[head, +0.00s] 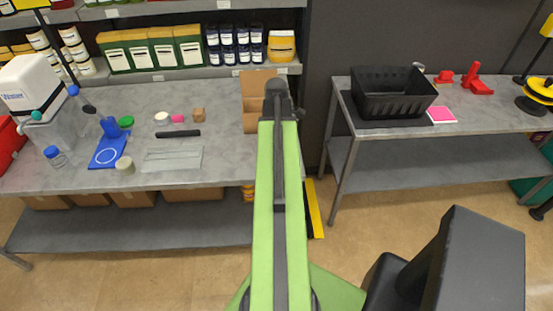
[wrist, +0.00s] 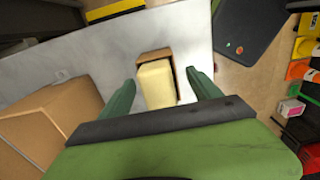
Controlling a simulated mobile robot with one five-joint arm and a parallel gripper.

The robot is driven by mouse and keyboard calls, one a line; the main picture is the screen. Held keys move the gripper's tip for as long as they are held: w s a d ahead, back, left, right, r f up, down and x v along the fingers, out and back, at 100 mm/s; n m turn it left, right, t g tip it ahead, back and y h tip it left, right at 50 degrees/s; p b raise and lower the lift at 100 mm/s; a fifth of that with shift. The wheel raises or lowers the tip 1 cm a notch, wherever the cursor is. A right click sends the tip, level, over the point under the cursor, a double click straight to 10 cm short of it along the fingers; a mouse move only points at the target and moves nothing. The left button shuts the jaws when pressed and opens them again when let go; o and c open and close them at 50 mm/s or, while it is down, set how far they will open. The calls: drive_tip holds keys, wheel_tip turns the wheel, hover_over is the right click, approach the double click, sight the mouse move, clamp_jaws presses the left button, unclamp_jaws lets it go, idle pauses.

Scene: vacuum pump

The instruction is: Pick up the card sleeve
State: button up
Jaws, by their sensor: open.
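In the wrist view, a small brown card sleeve (wrist: 168,56) lies on the pale grey bench top, around or against a cream block (wrist: 157,84). The block's near face shows toward me; how far it sits inside the sleeve is unclear. My gripper (wrist: 160,92) is open, with one green finger on each side of the block and clear space on both sides. No contact shows. In the head view, my arm covers the area at the bench's right end, and I cannot make out the sleeve or the fingertips there.
A large open cardboard box (head: 252,92) stands close to the left of my arm; it also shows in the wrist view (wrist: 40,122). A small brown cube (head: 198,115), a blue clipboard (head: 108,150) and a clear tray (head: 172,159) lie farther left. A black crate (head: 391,96) stands on the right-hand table.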

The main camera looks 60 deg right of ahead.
wheel_tip(320, 180, down, 2)
drive_tip(key=shift+f+b, duration=0.1)
drive_tip(key=shift+b, duration=0.3)
drive_tip(key=shift+r, duration=0.2)
drive_tip(key=shift+c, duration=0.2)
drive_tip(key=c, duration=1.4)
wheel_tip(320, 180, up, 4)
drive_tip(key=p, duration=0.4)
drive_tip(key=shift+r+p, duration=0.15)
drive_tip(key=shift+p, duration=0.15)
drive_tip(key=s+r+p, duration=0.2)
drive_tip(key=s, duration=0.2)
drive_tip(key=s+r+p, duration=0.2)
drive_tip(key=s, duration=0.1)
drive_tip(key=s+r+p, duration=0.2)
drive_tip(key=s, duration=0.2)
drive_tip(key=shift+s+d+r, duration=0.2)
drive_tip(key=shift+s+r, duration=0.05)
drive_tip(key=shift+s, duration=0.05)
